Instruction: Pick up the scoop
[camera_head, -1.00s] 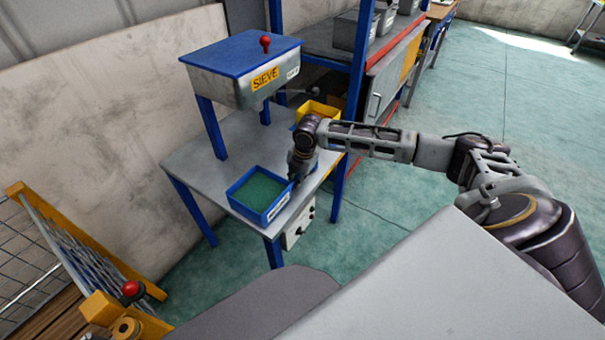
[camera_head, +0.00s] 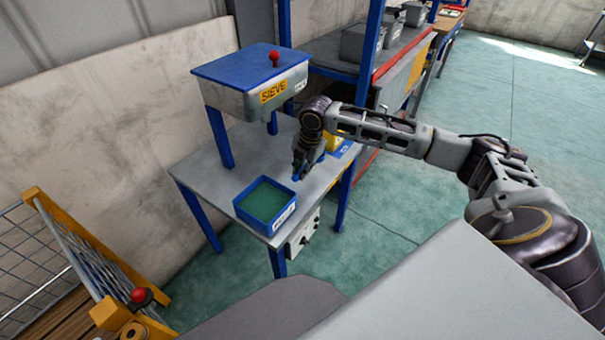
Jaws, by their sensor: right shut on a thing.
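My right gripper (camera_head: 298,174) points down over the right part of the grey sieve table (camera_head: 215,178), behind and to the right of the blue bin. It is shut on a small blue thing at its fingertips, which I take to be the scoop (camera_head: 296,179); the fingers hide most of it, and its full shape cannot be told. The blue bin (camera_head: 266,205) has a green inside and a white label, and stands at the table's front edge. My left gripper is not in view.
The sieve box (camera_head: 250,85) stands on blue legs over the table. A shelf with grey bins (camera_head: 362,40) stands behind. A yellow-framed rack (camera_head: 75,255) is at lower left. Green floor is free on the right.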

